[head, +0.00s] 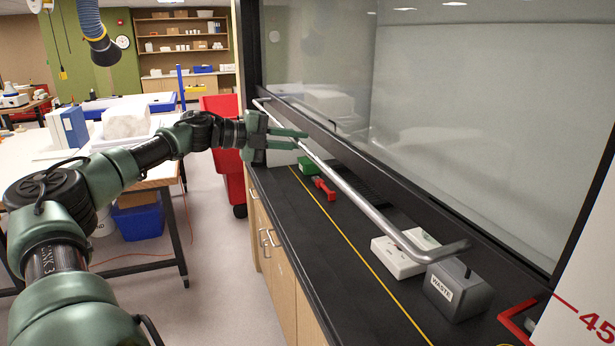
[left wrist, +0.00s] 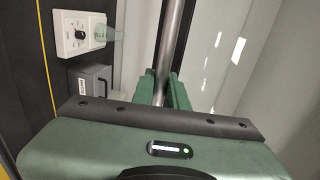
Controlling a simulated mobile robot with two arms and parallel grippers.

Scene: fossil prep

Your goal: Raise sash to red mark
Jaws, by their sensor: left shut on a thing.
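The fume hood sash (head: 480,110) is a large glass pane with a dark lower frame, standing above the black counter. A long grey handle bar (head: 362,205) runs along its front. My left gripper (head: 290,139) is shut on the bar near its far end. In the left wrist view, the bar (left wrist: 172,40) passes between the fingers of the gripper (left wrist: 163,90). A red mark (head: 565,300) is a short line on the white panel at the lower right, above a red "45". The sash frame's near end is partly out of view. My right gripper is not in view.
On the counter under the bar stand a white device (head: 403,254), a grey waste box (head: 457,289), and red (head: 325,189) and green (head: 308,166) items. A red bin (head: 226,150) stands beyond the counter. A white table (head: 110,160) is at left.

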